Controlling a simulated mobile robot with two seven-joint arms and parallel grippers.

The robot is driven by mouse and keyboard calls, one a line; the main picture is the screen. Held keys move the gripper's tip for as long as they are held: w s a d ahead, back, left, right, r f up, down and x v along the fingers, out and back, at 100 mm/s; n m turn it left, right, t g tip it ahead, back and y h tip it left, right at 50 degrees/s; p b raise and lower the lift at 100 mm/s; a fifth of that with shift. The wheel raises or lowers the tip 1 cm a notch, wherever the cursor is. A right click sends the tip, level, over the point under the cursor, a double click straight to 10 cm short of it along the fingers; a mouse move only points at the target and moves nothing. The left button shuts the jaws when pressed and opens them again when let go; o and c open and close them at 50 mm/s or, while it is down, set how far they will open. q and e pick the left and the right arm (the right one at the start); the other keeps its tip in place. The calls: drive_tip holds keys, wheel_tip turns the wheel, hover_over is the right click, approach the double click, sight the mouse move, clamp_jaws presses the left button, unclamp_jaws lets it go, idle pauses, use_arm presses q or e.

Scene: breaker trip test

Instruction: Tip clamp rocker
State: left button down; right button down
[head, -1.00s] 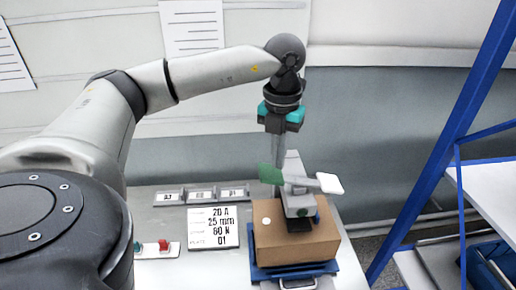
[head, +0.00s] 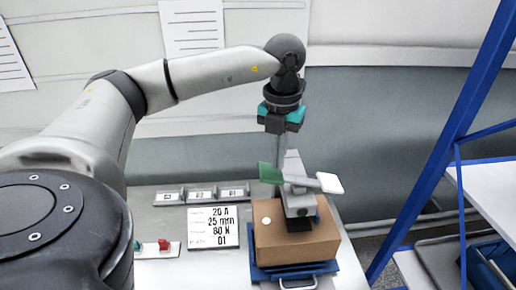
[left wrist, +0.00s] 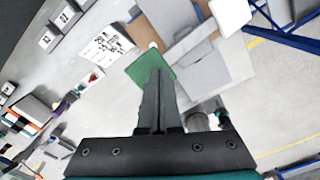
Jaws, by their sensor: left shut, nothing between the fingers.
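The clamp rocker has a green paddle (head: 270,173) on the left and a white paddle (head: 329,183) on the right. It sits on a grey clamp body (head: 298,202) standing on a brown cardboard box (head: 270,238). My left gripper (head: 279,157) points down, shut and empty, its tips at the green paddle. In the left wrist view the shut fingers (left wrist: 156,75) overlap the green paddle (left wrist: 140,66); I cannot tell whether they touch it. The white paddle (left wrist: 229,14) shows there at the top. My right gripper is not in view.
The box rests on a blue carrier (head: 262,273) at the bench edge. A card reading 20 A, 25 mm, 80 N (head: 213,227), small labelled blocks (head: 201,194) and a red switch (head: 163,245) lie to the left. A blue-framed shelf (head: 440,130) stands at the right.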

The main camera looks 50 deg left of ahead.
sight(278, 173)
use_arm(q)
drive_tip(key=shift+f+b, duration=1.2)
drive_tip(key=shift+f, duration=0.45)
idle(0.4)
drive_tip(key=shift+w+r, duration=0.1)
drive_tip(key=shift+r+p, duration=2.9)
drive_tip(key=shift+r, duration=0.6)
drive_tip(key=shift+f, duration=0.1)
